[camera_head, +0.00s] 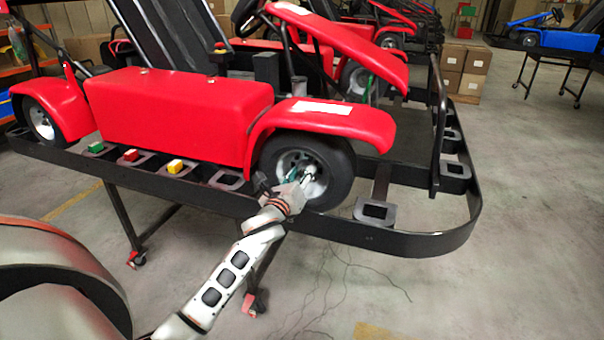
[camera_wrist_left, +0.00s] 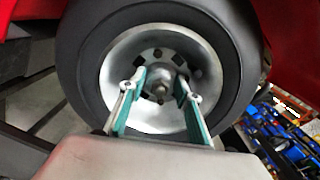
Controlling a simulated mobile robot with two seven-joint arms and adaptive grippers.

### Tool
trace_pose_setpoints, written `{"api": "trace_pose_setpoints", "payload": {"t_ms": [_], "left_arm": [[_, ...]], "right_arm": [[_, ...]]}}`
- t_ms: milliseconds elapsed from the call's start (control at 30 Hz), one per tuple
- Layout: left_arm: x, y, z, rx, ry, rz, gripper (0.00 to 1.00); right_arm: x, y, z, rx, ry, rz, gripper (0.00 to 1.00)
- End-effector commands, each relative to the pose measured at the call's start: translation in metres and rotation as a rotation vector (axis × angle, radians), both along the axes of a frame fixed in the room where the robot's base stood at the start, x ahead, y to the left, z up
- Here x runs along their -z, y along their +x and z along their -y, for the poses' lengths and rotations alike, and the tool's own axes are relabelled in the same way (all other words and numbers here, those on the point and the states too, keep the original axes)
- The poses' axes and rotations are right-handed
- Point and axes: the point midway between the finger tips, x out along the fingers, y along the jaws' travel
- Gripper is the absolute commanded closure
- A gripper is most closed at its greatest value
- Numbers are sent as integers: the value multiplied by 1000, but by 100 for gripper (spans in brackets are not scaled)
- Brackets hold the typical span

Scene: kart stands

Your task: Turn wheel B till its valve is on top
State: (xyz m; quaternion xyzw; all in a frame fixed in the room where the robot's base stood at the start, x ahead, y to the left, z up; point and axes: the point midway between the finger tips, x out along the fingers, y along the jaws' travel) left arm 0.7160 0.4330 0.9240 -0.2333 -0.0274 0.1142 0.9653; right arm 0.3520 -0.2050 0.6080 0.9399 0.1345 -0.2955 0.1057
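A black-tyred wheel with a silver rim (camera_head: 303,166) sits under the red front fender of the kart on the stand. No letter can be read on it, so I cannot confirm it is wheel B. It fills much of the left wrist view (camera_wrist_left: 88,65), with a hub nut and dark holes at its centre. My left gripper (camera_head: 308,179) is at the rim's face. Its two green-sided fingers (camera_wrist_left: 160,88) are apart, one on each side of the hub nut; contact cannot be told. I cannot make out the valve. My right gripper is not in view.
The stand's black frame (camera_head: 430,243) runs below and in front of the wheel. Another wheel (camera_head: 40,120) is at the kart's left end. Green, red and yellow blocks (camera_head: 175,166) lie along the frame. Cables trail on the floor. Open floor lies at the right.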

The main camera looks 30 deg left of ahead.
Motion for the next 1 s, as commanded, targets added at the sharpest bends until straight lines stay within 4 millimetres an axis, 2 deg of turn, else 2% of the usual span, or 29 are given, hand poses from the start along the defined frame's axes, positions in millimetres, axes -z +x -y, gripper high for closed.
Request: {"api": "trace_pose_setpoints", "payload": {"t_ms": [200, 233, 333, 367, 567, 800, 1000], "left_arm": [[0, 1, 0, 0, 0, 0, 67], [0, 0, 0, 0, 0, 0, 70], [0, 0, 0, 0, 0, 0, 96], [0, 0, 0, 0, 0, 0, 100], [-1, 0, 0, -1, -28, 6, 100], [-4, 0, -2, -1, -238, 58, 100], [-1, 0, -2, -1, -375, 91, 100]], "right_arm": [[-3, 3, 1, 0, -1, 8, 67], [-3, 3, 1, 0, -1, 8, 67], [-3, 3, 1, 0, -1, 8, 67], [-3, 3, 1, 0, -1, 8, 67], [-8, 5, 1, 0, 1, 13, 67], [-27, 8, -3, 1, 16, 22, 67], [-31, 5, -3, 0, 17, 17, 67]]}}
